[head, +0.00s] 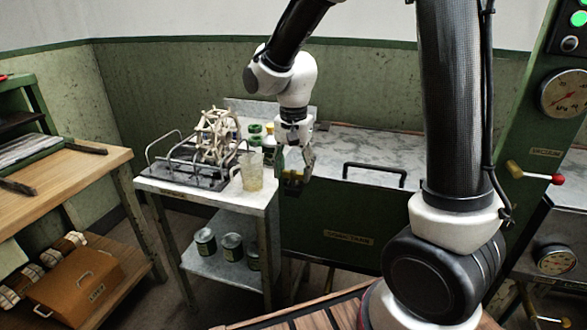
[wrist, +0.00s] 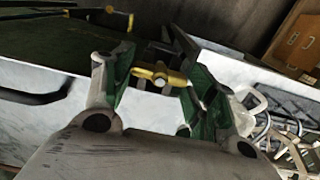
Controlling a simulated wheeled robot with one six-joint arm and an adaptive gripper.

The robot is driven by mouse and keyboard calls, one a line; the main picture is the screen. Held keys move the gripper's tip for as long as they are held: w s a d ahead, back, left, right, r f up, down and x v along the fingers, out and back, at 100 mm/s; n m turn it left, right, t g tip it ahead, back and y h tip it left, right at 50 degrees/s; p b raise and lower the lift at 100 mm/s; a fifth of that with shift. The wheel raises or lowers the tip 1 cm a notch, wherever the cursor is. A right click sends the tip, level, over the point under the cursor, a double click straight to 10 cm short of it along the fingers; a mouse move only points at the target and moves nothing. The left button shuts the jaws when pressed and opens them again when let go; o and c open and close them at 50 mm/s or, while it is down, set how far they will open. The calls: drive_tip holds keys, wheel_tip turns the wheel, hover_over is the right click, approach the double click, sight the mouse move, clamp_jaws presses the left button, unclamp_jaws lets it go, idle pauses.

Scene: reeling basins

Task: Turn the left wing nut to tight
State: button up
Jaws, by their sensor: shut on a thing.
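The left wing nut (wrist: 160,75) is a brass, T-shaped piece in the wrist view. It sits between the green-padded fingertips of my gripper (wrist: 158,80), which is shut on it. In the head view my gripper (head: 294,172) hangs at the left end of the green chest (head: 345,225) and hides the nut. Another brass piece (wrist: 118,13) shows farther along the chest in the wrist view; I cannot tell its exact shape. The angle of the held nut against any tight mark cannot be read.
Close left of my gripper, a metal cart (head: 205,192) carries a glass beaker (head: 250,171) and a wire rack (head: 185,160) with a tangled pale object (head: 216,132). Cans (head: 206,241) stand on its lower shelf.

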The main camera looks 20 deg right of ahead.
drive_tip(key=o, duration=1)
drive_tip(key=shift+r, duration=0.1)
wheel_tip(320, 180, up, 12)
drive_tip(key=shift+f, duration=0.1)
